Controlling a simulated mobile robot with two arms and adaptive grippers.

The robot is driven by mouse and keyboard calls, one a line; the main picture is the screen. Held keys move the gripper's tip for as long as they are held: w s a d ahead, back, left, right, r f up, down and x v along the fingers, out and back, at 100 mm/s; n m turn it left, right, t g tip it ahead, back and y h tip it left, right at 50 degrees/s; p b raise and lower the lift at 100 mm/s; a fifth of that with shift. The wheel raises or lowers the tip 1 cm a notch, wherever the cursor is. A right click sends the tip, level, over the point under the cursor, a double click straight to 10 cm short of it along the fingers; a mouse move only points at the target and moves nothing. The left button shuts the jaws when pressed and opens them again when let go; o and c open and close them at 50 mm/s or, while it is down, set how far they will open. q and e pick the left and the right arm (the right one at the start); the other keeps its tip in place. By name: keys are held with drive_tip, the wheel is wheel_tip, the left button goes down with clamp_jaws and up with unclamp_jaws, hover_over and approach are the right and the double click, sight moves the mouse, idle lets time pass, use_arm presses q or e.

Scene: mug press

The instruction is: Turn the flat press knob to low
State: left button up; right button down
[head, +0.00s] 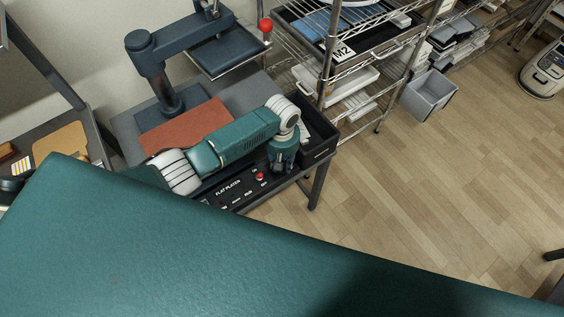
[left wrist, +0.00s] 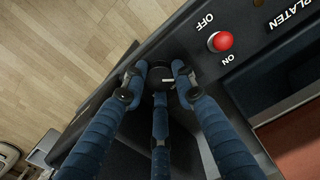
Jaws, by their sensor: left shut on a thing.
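The flat press (head: 190,75) stands at the upper left of the head view, with its dark plate raised over a red-brown pad (head: 185,127). Its black front panel (head: 232,190) carries the words FLAT PLATEN and a red button (head: 260,176). In the left wrist view the red button (left wrist: 221,41) sits between OFF and ON. A black knob (left wrist: 160,74) with a pale mark is beside it. My left gripper (left wrist: 159,82) has its blue fingers closed around this knob. In the head view my arm hides the knob and fingertips. My right gripper is out of view.
A black bin (head: 318,152) stands at the press table's right end, close to my left wrist. A wire shelf (head: 350,65) labelled M2 is behind it. A grey bin (head: 428,94) is on the floor. The wooden floor at right is mostly clear.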

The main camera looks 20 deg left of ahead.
use_arm(q)
drive_tip(key=o, duration=1.2)
drive_tip(key=shift+s, duration=0.15)
drive_tip(key=shift+c, duration=0.2)
drive_tip(key=shift+r, duration=0.15)
wheel_tip(320, 180, up, 12)
drive_tip(key=shift+f, duration=0.2)
